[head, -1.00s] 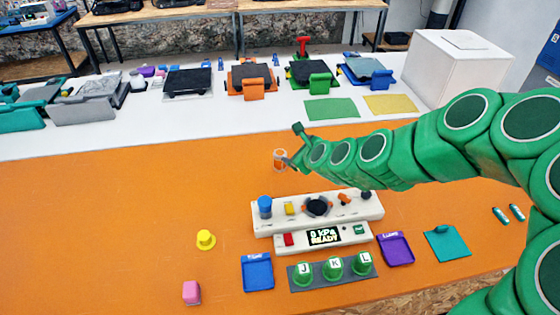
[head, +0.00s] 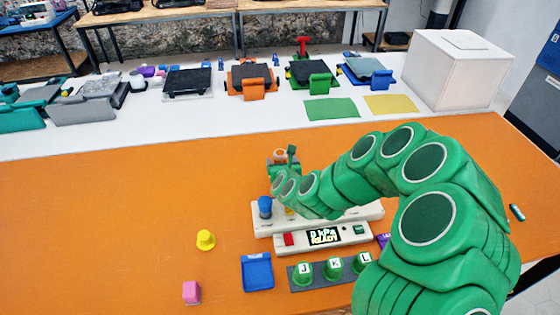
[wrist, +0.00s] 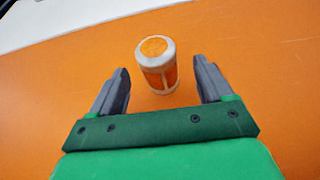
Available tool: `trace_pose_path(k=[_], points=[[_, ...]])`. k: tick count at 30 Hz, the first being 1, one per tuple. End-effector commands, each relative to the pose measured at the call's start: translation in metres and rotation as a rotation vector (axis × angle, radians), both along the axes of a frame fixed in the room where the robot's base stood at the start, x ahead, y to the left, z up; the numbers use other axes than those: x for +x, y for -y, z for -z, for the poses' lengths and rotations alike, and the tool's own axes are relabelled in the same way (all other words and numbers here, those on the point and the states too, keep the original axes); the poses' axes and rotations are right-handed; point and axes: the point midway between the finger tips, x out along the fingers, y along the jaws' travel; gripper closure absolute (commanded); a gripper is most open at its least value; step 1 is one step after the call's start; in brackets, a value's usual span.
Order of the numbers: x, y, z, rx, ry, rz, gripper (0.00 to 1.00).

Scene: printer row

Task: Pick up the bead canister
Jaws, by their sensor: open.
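The bead canister (wrist: 157,66) is a small clear or white-rimmed cylinder with orange inside, upright on the orange table. In the wrist view it stands just ahead of my gripper (wrist: 164,88), roughly centred between the two grey fingers, its near part reaching the line of the fingertips. My gripper is open, with a gap on both sides of the canister. In the head view the canister's rim (head: 280,154) shows behind my gripper (head: 280,165), which hides its lower part.
A white control panel (head: 290,242) with knobs and a display stands nearer, partly under my arm. A yellow knob-shaped piece (head: 205,239), a pink block (head: 191,292), a blue tray (head: 257,272) and green cups (head: 334,268) are in front. The table left of the canister is clear.

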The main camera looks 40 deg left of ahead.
Motion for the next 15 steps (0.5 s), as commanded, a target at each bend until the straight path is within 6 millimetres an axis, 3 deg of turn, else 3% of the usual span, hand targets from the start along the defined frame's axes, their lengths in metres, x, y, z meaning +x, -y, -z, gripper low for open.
trace_pose_path(k=[15], points=[[0.026,-0.028,0.015,-0.003,0.003,-0.003,0.20]])
